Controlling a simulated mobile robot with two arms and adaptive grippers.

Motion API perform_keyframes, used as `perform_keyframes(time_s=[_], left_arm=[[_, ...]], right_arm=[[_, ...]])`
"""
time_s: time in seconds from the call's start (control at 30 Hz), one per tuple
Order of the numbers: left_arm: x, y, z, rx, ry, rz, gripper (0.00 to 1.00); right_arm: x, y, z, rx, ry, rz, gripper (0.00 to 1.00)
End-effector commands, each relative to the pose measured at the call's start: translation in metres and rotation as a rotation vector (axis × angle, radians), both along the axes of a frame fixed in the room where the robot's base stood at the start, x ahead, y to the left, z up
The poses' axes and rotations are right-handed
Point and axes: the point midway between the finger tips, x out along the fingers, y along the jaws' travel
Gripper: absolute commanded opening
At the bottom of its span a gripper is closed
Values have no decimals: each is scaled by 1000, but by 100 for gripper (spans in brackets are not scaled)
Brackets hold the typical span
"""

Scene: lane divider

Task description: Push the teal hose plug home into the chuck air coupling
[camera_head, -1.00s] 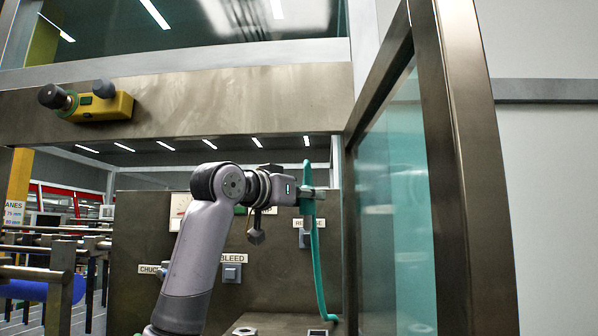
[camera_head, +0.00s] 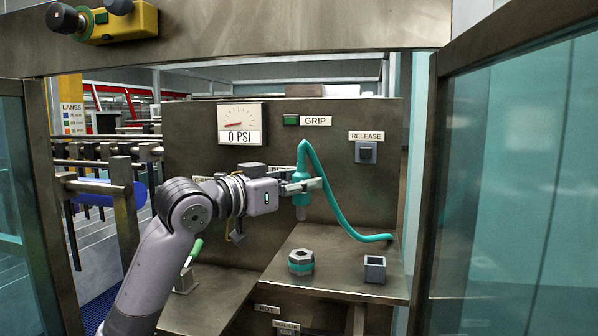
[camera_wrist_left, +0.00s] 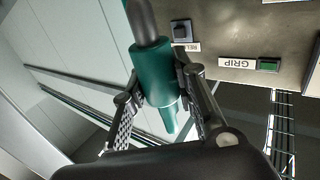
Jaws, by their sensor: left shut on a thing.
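My left gripper (camera_head: 303,187) is shut on the teal hose plug (camera_head: 301,196) and holds it upright, with its grey tip pointing down. The teal hose leaves the top of the plug, loops over and runs down right to the shelf. In the left wrist view the plug (camera_wrist_left: 152,72) sits between the two fingers, its dark tip toward the top edge. A hex fitting with a teal band, which looks like the chuck air coupling (camera_head: 301,262), stands on the shelf below the plug, with a clear gap between them. My right gripper is not in view.
The metal shelf (camera_head: 335,281) also carries an open square socket (camera_head: 375,268) at right. Behind are a panel with a gauge (camera_head: 240,124) reading 0 PSI and a RELEASE button (camera_head: 366,152). A lever with a green handle (camera_head: 193,254) stands at left. Glass-panelled frames flank both sides.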

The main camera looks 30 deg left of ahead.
Motion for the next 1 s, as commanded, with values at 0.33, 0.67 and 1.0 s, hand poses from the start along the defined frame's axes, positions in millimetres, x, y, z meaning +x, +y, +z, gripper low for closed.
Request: perform_keyframes(time_s=[0.33, 0.67, 1.0], left_arm=[[0, 0, -2, 0, 0, 1, 0], [0, 1, -26, 1, 0, 2, 0], [0, 1, -55, 1, -1, 2, 0]], right_arm=[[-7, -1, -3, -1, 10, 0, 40], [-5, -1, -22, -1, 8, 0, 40], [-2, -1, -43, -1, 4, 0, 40]])
